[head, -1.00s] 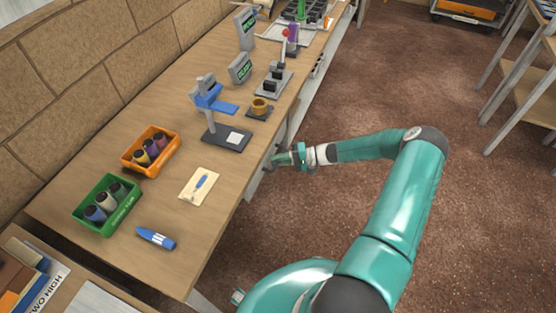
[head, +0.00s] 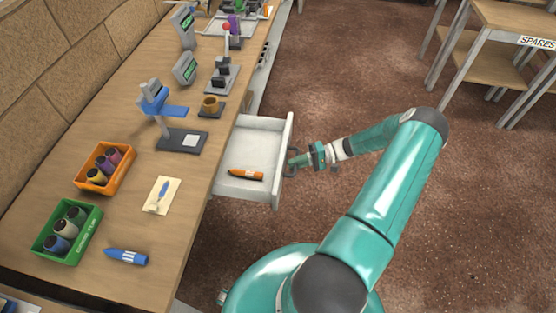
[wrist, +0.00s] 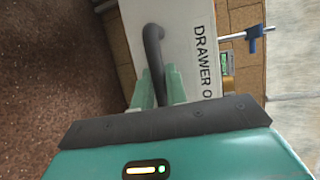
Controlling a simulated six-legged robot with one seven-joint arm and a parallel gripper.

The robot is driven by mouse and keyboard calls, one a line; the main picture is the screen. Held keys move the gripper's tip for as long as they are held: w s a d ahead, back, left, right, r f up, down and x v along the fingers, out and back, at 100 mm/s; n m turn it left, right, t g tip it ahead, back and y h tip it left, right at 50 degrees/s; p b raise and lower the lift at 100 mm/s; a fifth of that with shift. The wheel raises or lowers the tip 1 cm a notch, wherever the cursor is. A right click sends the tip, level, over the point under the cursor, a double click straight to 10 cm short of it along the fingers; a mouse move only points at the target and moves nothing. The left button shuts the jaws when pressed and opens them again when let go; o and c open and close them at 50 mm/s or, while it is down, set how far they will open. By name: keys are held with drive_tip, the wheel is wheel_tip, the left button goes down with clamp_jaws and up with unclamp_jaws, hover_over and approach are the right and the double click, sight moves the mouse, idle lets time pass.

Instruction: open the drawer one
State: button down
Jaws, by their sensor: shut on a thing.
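The white drawer (head: 262,137) stands pulled out from the front of the workbench in the head view. An orange marker-like object (head: 246,174) lies inside it near the front side wall. In the wrist view the drawer front (wrist: 185,30) bears the letters "DRAWER O", the rest cut off by my gripper. Its dark curved handle (wrist: 153,45) runs down between my green fingers. My gripper (head: 294,161) is at the outer face of the drawer. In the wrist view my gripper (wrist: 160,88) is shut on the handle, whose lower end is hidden.
A table marked "SPARES" (head: 537,41) stands at the upper right. The brown floor beyond my arm is clear.

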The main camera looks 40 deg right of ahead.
drive_tip(key=shift+s+d, duration=1.2)
drive_tip(key=shift+s, duration=0.05)
drive_tip(key=c, duration=1.4)
unclamp_jaws()
drive_tip(key=shift+d, duration=0.1)
drive_tip(key=v, duration=1.3)
drive_tip(key=shift+d, duration=0.25)
drive_tip(key=shift+s+r, duration=0.1)
drive_tip(key=shift+r, duration=0.1)
